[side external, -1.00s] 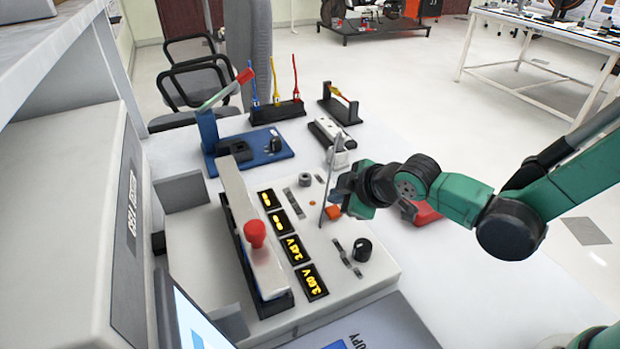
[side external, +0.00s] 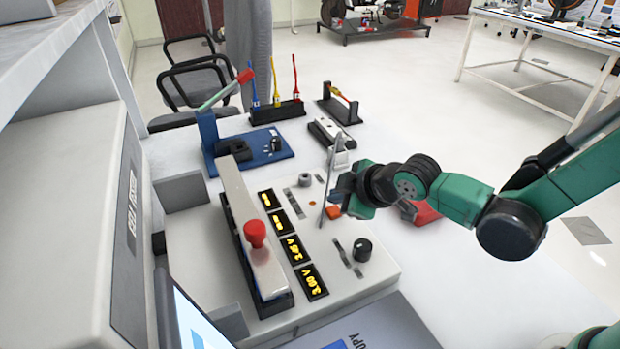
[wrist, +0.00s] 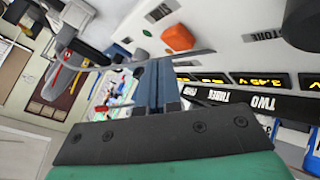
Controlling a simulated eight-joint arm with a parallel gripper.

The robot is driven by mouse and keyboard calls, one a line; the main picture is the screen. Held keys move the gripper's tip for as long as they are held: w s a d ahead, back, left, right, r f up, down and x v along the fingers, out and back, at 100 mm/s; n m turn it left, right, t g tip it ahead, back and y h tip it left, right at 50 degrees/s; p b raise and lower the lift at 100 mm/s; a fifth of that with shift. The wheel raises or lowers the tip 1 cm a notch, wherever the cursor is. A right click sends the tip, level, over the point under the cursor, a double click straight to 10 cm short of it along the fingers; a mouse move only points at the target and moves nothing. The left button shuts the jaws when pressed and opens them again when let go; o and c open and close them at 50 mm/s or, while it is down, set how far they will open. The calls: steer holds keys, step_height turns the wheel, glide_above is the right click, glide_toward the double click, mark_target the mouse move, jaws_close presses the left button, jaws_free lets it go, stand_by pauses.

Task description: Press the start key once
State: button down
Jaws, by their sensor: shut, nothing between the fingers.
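The start key, which I take to be the orange key (side external: 333,212), sits on the light grey panel (side external: 378,275). The orange key also shows in the wrist view (wrist: 177,38), just beyond the fingertips. My gripper (side external: 342,192) is shut and empty, beside the key in the side view. In the wrist view its blue fingers (wrist: 158,68) are together and look apart from the key; the exact gap cannot be told. A thin grey strip (side external: 327,185) crosses in front of the fingertips; I cannot tell what it is fixed to.
A black knob (side external: 362,249) and a grey knob (side external: 305,180) flank the key. Several yellow-lit displays (side external: 292,249) and a metal bar with a red knob (side external: 256,234) lie to the left. A blue-based lever fixture (side external: 262,148) stands behind.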

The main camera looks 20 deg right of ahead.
steer(key=shift+f, duration=0.1)
steer(key=shift+f, duration=0.35)
steer(key=shift+f, duration=0.45)
stand_by(0.8)
steer(key=shift+r, duration=0.9)
steer(key=shift+r, duration=2.5)
